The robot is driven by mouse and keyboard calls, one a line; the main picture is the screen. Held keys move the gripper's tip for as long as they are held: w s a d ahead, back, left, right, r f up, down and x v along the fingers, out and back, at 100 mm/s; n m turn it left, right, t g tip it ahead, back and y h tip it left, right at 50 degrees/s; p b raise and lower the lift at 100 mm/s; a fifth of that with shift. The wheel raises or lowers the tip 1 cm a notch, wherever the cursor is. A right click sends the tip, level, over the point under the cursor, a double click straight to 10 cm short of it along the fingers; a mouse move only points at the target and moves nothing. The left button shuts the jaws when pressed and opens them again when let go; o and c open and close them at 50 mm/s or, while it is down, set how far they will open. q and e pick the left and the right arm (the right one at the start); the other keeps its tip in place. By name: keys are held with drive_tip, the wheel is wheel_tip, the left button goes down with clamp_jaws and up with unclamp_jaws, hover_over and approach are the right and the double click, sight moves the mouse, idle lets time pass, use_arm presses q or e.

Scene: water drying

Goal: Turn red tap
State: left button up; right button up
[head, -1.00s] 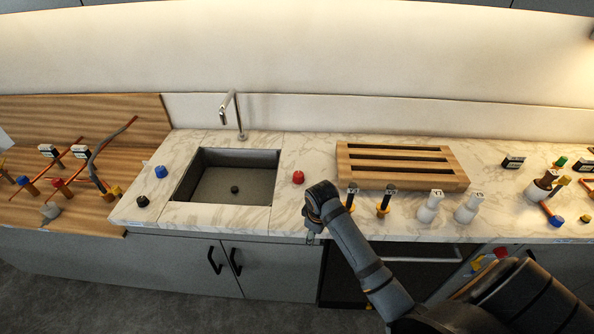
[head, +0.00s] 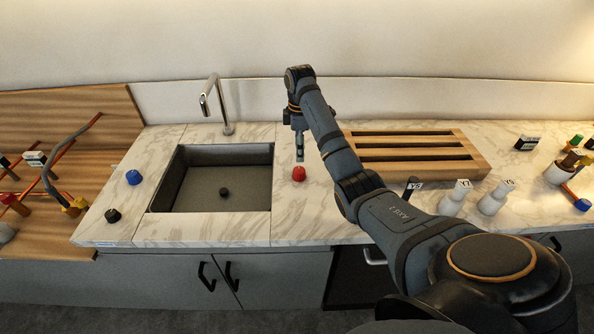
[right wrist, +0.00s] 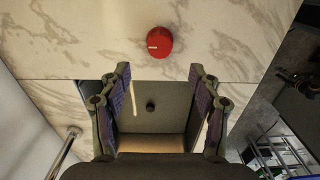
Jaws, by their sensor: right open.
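The red tap (head: 299,174) is a small round knob on the marble counter, just right of the sink. In the right wrist view the red tap (right wrist: 159,42) shows a white mark on its side and lies beyond the fingertips. My right gripper (head: 299,158) points down just behind the red tap, apart from it as far as I can see. In the right wrist view my right gripper (right wrist: 162,72) is open, with nothing between its fingers. My left gripper is not in view.
The sink (head: 165,190) and faucet (head: 227,128) are left of the red tap. A blue knob (head: 133,177) and a black knob (head: 113,215) stand left of the sink. A slatted wooden rack (head: 470,176) and white bottles (head: 461,190) are on the right.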

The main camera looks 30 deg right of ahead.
sight(299, 170)
wheel_tip(299, 170, down, 6)
drive_tip(key=b, duration=0.5)
drive_tip(key=shift+r, duration=0.1)
wheel_tip(299, 170, down, 3)
drive_tip(key=shift+w+r+b, duration=0.1)
drive_tip(key=shift+w+b, duration=0.05)
drive_tip(key=shift+b, duration=0.2)
drive_tip(key=shift+f+p, duration=0.25)
drive_tip(key=shift+p, duration=0.2)
drive_tip(key=shift+s+f, duration=0.2)
drive_tip(key=shift+f, duration=0.25)
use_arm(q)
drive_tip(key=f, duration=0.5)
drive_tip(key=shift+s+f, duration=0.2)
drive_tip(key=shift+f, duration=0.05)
use_arm(e)
drive_tip(key=shift+w+f, duration=0.1)
drive_tip(key=shift+f, duration=0.05)
